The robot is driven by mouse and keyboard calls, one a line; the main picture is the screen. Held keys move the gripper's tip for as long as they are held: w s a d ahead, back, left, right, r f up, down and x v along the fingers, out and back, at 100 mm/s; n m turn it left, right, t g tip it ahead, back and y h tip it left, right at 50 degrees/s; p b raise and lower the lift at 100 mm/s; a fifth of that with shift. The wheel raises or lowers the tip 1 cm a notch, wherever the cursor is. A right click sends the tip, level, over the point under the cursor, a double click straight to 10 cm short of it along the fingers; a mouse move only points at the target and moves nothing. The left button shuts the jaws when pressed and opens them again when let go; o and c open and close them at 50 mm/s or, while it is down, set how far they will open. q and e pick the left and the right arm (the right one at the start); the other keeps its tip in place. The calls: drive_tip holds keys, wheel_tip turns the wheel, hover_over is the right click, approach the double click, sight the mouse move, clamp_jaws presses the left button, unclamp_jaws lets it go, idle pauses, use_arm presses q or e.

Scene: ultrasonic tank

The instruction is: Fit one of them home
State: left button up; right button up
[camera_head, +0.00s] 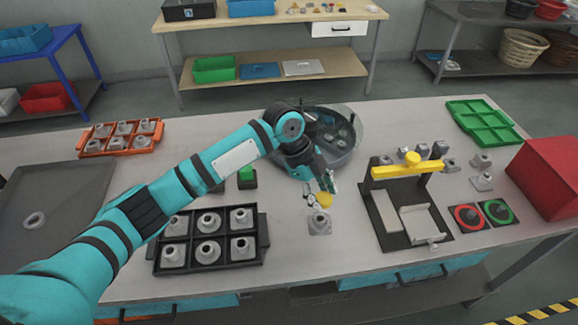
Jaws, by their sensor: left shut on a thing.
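My left gripper (322,193) reaches in from the left over the middle of the table. Just below, a grey fitting with a square base and a round neck (320,224) stands upright on the table. An orange tray (118,152) at the left holds more. My right gripper is not in view.
A round tank (347,160) stands behind my gripper, partly hidden by my arm. At the right are a yellow-barred fixture (387,232), red and green ring pads, loose grey fittings, an empty green tray (468,106) and a red box (549,171). The front middle is clear.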

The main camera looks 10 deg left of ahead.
sight(318, 213)
use_arm(q)
drive_tip(key=shift+s+d+f, duration=0.1)
drive_tip(key=shift+s, duration=0.05)
drive_tip(key=shift+f, duration=0.3)
drive_tip(key=f+b, duration=0.5)
drive_tip(key=shift+w, duration=0.2)
drive_tip(key=shift+w+a+f+b, duration=0.1)
drive_tip(key=shift+a+f+b, duration=0.1)
drive_tip(key=shift+f+b, duration=0.35)
drive_tip(key=shift+r, duration=0.1)
drive_tip(key=shift+p, duration=0.55)
drive_tip(key=shift+f+b, duration=0.3)
drive_tip(key=shift+f, duration=0.45)
idle(0.8)
drive_tip(key=shift+f+p, duration=0.1)
drive_tip(key=shift+p, duration=0.2)
idle(1.5)
